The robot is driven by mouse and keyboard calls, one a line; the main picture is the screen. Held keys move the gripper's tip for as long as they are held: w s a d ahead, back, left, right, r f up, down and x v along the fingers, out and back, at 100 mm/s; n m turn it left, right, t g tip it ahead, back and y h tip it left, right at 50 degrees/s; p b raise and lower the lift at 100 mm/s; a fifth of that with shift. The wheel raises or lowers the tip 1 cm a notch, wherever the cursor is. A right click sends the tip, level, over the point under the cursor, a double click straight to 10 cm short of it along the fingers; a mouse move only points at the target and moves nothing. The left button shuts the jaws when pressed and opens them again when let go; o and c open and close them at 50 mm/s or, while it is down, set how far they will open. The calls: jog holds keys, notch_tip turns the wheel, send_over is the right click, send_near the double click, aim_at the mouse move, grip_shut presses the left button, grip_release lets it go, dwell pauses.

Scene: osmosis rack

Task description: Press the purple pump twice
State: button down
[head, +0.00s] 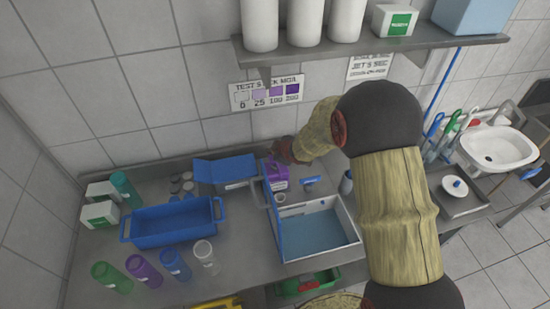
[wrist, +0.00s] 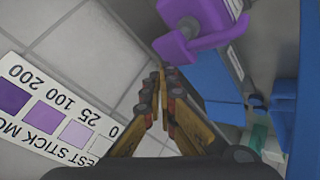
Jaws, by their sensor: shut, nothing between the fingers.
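The purple pump (head: 279,177) stands at the back of the counter, behind the open white and blue box. In the wrist view its purple head and spout (wrist: 200,40) show at the top, just right of my fingertips. My gripper (wrist: 161,74) is shut and empty, with its fingertips close beside the purple spout. I cannot tell whether they touch. In the head view my gripper (head: 272,152) is above and beside the pump, near the wall, and hides part of its top.
The open box (head: 318,206) stands in front of the pump. A blue tray (head: 170,222) and several coloured bottles (head: 143,268) are to the left. A test-stick chart (head: 264,95) is on the wall, below a shelf (head: 370,45). A sink (head: 498,147) is at right.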

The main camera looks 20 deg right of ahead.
jog(key=shift+f+b, duration=0.3)
jog(key=shift+f, duration=0.1)
jog(key=shift+s+f+b, duration=0.1)
jog(key=shift+f+b, duration=0.7)
jog(key=shift+f, duration=0.25)
dwell(1.2)
jog(key=shift+r, duration=0.15)
jog(key=shift+r+p, duration=1.25)
jog(key=shift+r, duration=0.05)
notch_tip(320, 180, up, 5)
jog(key=p, duration=0.4)
jog(key=shift+p, duration=0.35)
dwell(1.2)
